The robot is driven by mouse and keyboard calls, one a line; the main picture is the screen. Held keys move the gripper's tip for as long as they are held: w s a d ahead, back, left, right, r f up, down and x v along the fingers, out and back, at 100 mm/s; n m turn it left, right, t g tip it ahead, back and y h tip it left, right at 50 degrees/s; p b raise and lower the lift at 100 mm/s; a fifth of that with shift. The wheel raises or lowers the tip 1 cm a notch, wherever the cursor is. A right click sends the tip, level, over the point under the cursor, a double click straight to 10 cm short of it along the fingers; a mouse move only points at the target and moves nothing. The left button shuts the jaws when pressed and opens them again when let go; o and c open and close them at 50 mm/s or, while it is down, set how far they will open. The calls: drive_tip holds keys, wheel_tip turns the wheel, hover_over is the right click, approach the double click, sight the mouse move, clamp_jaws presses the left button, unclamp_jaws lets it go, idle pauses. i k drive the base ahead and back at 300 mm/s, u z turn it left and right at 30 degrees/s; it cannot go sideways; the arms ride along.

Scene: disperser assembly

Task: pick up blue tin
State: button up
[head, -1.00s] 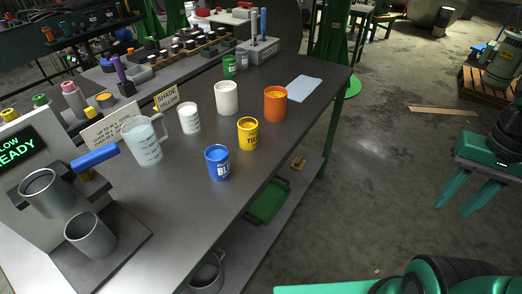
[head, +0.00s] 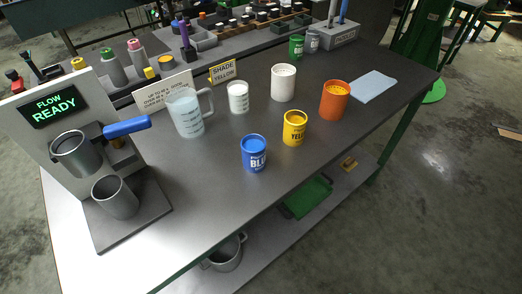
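The blue tin (head: 254,154) stands upright on the grey table (head: 215,210), close to its front edge. It has white lettering on its side and blue at its top. The yellow tin (head: 294,128) stands just behind it to the right, apart from it. My gripper is not in view.
Behind stand a measuring jug (head: 188,114), a small white cup (head: 238,97), a white tin (head: 283,83) and an orange tin (head: 334,100). A dispenser (head: 60,115) with a metal cup (head: 115,197) is at left. A lower shelf holds a green tray (head: 308,197) and a pot (head: 226,254).

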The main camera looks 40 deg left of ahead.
sight(253, 146)
drive_tip(key=k, duration=2.35)
drive_tip(key=u, duration=1.1)
drive_tip(key=i, duration=1.5)
